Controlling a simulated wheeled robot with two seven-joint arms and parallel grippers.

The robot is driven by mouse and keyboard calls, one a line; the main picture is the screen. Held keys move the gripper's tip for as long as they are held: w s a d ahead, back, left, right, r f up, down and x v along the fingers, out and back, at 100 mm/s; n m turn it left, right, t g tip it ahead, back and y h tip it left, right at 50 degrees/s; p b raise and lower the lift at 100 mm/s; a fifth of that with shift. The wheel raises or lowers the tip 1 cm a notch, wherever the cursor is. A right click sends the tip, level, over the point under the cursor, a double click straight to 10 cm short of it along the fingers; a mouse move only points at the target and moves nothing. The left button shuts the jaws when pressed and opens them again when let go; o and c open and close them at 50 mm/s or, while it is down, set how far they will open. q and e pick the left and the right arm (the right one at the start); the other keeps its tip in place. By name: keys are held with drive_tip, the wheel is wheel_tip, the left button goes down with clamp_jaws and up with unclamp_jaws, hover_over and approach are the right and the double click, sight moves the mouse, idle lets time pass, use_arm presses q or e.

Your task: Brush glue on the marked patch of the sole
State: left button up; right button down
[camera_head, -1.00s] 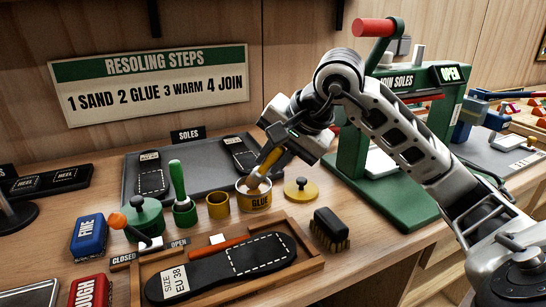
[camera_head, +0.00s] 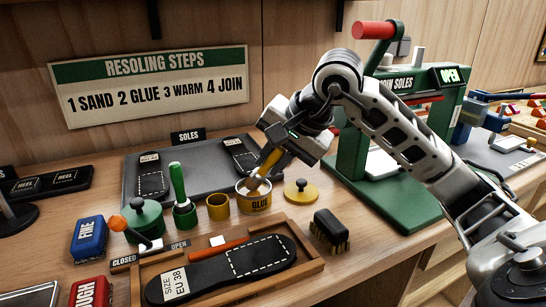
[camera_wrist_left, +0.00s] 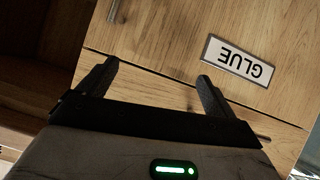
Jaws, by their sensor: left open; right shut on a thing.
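The black sole (camera_head: 205,276) lies in a wooden tray (camera_head: 312,266), its dashed white patch (camera_head: 262,255) at the right end and a size label at the left end. My right gripper (camera_head: 268,166) is shut on a brush (camera_head: 265,169) with a yellow handle. The brush tilts, and its head is at the mouth of the open glue tin (camera_head: 256,204); how deep it sits is hard to tell. My left gripper (camera_wrist_left: 155,85) shows only in the left wrist view, open and empty, in front of a wooden drawer front labelled GLUE (camera_wrist_left: 239,61).
A yellow lid (camera_head: 301,192) and a black brush with bristles (camera_head: 330,230) are right of the tin. A yellow cup (camera_head: 218,206), green-handled tool (camera_head: 183,200) and green pot (camera_head: 145,220) stand left. The green press (camera_head: 400,205) stands at right.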

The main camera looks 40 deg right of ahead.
drive_tip(key=shift+r+p, duration=2.55)
drive_tip(key=shift+r, duration=0.85)
drive_tip(key=shift+f, duration=0.1)
